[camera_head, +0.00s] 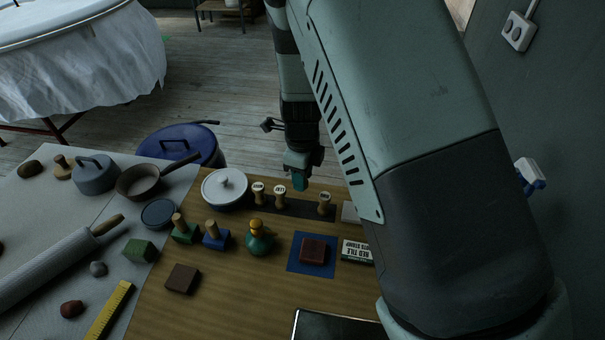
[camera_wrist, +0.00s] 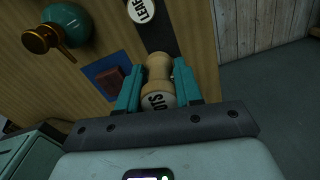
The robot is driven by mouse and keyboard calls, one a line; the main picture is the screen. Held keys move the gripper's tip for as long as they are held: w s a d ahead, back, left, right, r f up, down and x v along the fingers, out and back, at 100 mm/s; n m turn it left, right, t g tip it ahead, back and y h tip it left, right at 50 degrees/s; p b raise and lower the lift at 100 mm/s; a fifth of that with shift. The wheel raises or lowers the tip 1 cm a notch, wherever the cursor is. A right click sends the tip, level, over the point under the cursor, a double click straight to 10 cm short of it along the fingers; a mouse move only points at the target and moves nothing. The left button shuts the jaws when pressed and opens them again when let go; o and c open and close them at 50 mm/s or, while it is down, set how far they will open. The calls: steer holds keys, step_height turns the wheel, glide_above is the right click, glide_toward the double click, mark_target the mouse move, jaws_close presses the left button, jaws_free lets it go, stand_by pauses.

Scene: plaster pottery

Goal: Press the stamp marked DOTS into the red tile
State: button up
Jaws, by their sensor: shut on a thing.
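My gripper (camera_wrist: 158,90) is shut on a pale wooden stamp (camera_wrist: 158,72); its teal fingers are on either side of it. The end letters on its round top, reading as OTS, show in the wrist view. In the head view my gripper (camera_head: 300,181) is at the back of the board, and the held stamp cannot be made out. I cannot tell whether it is clear of the dark strip. The red tile (camera_head: 313,251) lies flat on a blue mat (camera_head: 297,268), in front of the strip; it also shows in the wrist view (camera_wrist: 112,82).
Other stamps stand on the dark strip (camera_head: 304,208), one marked LEAF (camera_wrist: 141,9). A white lidded pot (camera_head: 225,188) stands left of the strip.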

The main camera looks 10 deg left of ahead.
mark_target(314, 250)
steer(key=s+d+f+m, duration=0.1)
steer(key=s+d+m, duration=0.4)
steer(key=s+m, duration=0.5)
steer(key=shift+n, duration=0.6)
steer(key=shift+s+f, duration=0.4)
steer(key=shift+f, duration=0.6)
steer(key=shift+s+f, duration=0.4)
steer(key=shift+f, duration=0.6)
steer(key=shift+s+f, duration=0.4)
steer(key=shift+f, duration=0.6)
steer(key=shift+f, duration=0.6)
step_height(314, 250, up, 7)
